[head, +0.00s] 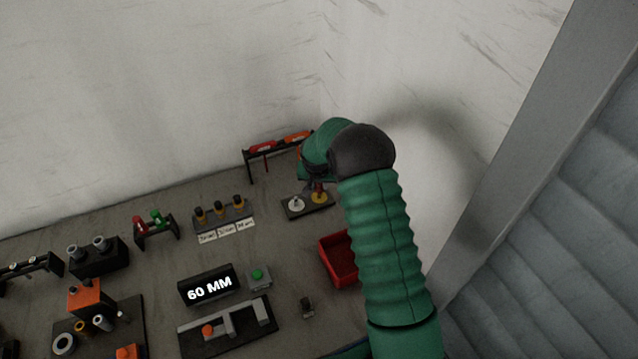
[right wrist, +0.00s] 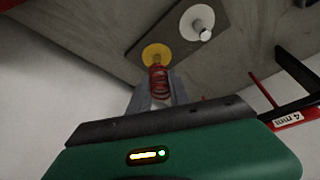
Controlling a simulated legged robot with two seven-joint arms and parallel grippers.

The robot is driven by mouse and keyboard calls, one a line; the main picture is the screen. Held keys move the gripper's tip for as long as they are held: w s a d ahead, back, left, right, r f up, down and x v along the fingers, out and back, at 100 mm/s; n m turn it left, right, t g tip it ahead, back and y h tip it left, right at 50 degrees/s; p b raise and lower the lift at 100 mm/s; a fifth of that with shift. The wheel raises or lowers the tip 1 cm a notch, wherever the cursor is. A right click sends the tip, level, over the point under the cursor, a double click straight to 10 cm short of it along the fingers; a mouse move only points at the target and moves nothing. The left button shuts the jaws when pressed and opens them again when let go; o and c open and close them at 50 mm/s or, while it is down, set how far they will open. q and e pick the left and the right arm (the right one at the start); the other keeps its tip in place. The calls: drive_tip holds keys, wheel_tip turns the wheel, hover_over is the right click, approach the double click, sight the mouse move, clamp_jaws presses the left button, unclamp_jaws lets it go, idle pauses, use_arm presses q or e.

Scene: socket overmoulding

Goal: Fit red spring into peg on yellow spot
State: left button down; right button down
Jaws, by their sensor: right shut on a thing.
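My right gripper (head: 316,181) (right wrist: 157,96) is shut on the red spring (right wrist: 158,80), which sits between its fingertips. The spring is right at the yellow spot (right wrist: 150,50) in the right wrist view. The peg there is mostly hidden, and I cannot tell whether the spring is around it or just above it. In the head view the yellow spot (head: 320,199) lies directly below my gripper, on a dark plate (head: 291,214). A white spot with a pale peg (head: 296,204) is beside it and also shows in the right wrist view (right wrist: 197,22). My left gripper is not in view.
A black rack with red labels (head: 262,148) stands behind the plate, close to my gripper. A red bin (head: 341,262) lies beside my right forearm. A holder with several dark pegs (head: 222,216) stands to the left. White walls close off the back and right.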

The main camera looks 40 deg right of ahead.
sight(319, 188)
drive_tip(key=shift+f+b, duration=1.1)
drive_tip(key=shift+f, duration=0.55)
drive_tip(key=c, duration=1.1)
unclamp_jaws()
drive_tip(key=shift+r, duration=0.1)
drive_tip(key=v, duration=1.6)
drive_tip(key=shift+s+r, duration=0.1)
drive_tip(key=shift+r, duration=0.2)
